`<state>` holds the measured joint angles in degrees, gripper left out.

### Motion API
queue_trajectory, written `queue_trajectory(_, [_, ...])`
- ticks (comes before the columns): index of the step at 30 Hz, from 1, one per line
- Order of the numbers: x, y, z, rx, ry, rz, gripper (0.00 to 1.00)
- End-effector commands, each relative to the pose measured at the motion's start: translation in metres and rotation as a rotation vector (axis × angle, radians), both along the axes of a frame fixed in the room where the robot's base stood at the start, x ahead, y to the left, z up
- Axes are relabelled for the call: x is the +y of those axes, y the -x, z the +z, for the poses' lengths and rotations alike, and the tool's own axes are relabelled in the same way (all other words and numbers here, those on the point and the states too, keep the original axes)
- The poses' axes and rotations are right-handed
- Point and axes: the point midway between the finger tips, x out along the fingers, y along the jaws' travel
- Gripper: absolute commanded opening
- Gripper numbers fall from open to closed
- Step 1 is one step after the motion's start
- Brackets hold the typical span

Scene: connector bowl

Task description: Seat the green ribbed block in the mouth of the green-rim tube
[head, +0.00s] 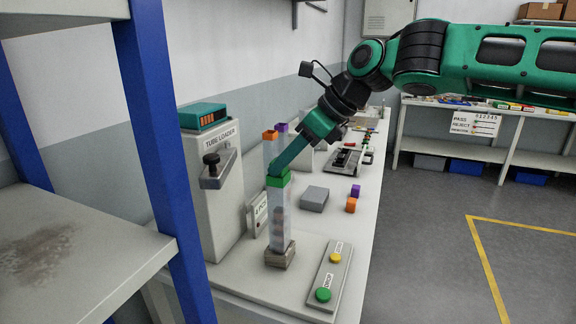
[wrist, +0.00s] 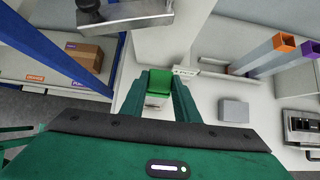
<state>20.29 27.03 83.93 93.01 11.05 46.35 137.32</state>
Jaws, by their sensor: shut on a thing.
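My gripper (head: 280,172) is shut on the green ribbed block, which shows between the two fingers in the wrist view (wrist: 160,82). The green-rim tube (head: 280,222) is clear and stands upright on a small grey-brown foot, with its green rim directly under my fingertips in the head view. In the wrist view the block covers the tube's mouth, and a pale part of the tube (wrist: 155,101) shows just below the block. I cannot tell whether the block is inside the mouth or only over it. The ribs are too small to make out.
The tube loader (head: 212,190) stands left of the tube. An orange-rim tube (head: 270,150) and a purple-rim tube (head: 283,140) stand behind. A grey box (head: 314,198), purple block (head: 355,190) and orange block (head: 351,205) lie to the right. A button panel (head: 330,277) is in front.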

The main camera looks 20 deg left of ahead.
Motion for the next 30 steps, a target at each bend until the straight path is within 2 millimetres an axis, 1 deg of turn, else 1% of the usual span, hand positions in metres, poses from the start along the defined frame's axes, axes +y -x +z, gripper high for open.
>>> queue_trajectory(1, [-0.001,0.001,-0.008,0.004,0.006,0.000,0.03])
queue_trajectory(3, [-0.002,0.001,-0.013,0.003,0.007,0.000,0.03])
queue_trajectory(8, [-0.003,0.000,-0.016,0.008,0.013,-0.002,0.03])
queue_trajectory(9, [-0.004,0.000,-0.017,0.010,0.014,-0.003,0.35])
queue_trajectory(10, [-0.004,0.000,-0.017,0.010,0.015,-0.003,0.42])
queue_trajectory(11, [-0.004,0.000,-0.017,0.011,0.015,-0.004,0.46])
queue_trajectory(16, [-0.006,-0.001,-0.016,0.012,0.016,-0.007,0.46])
queue_trajectory(20, [-0.014,-0.003,-0.009,0.012,0.016,-0.012,0.46])
queue_trajectory(23, [-0.023,-0.002,0.002,0.010,0.015,-0.012,0.47])
queue_trajectory(30, [-0.048,0.000,0.038,0.005,0.008,-0.010,0.47])
